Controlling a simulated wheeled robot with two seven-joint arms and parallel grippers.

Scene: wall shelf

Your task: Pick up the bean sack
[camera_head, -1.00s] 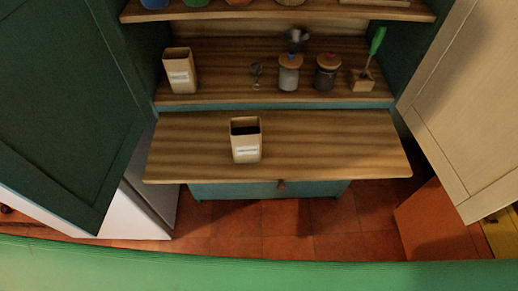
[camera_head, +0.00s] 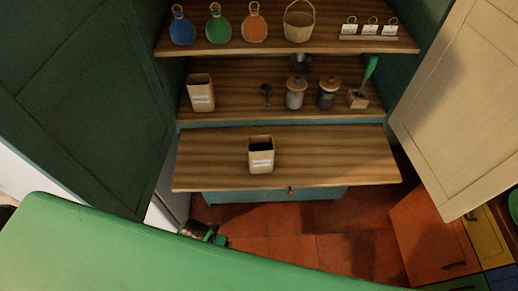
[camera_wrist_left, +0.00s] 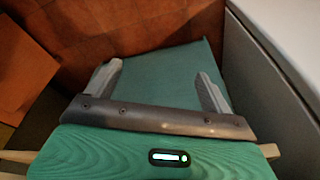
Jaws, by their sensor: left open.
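Two tan, open-topped paper sacks with white labels show in the head view. One sack (camera_head: 261,161) stands upright on the lower pull-out board (camera_head: 330,172) and has dark contents. The other sack (camera_head: 201,95) stands upright on the shelf behind, at its left end. The labels are too small to read, so I cannot tell which holds beans. My left gripper (camera_wrist_left: 160,85) is open and empty in the left wrist view, low above the red floor and well apart from both sacks. Part of my left arm shows at the lower left of the head view. My right gripper is not in view.
A dark scoop (camera_head: 266,92), two lidded jars (camera_head: 296,95) (camera_head: 327,94) and a green-handled tool (camera_head: 368,75) share the middle shelf. Coloured flasks (camera_head: 219,26) and a basket (camera_head: 299,23) stand above. Open doors (camera_head: 80,95) (camera_head: 455,110) flank the cabinet. The board around the front sack is clear.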

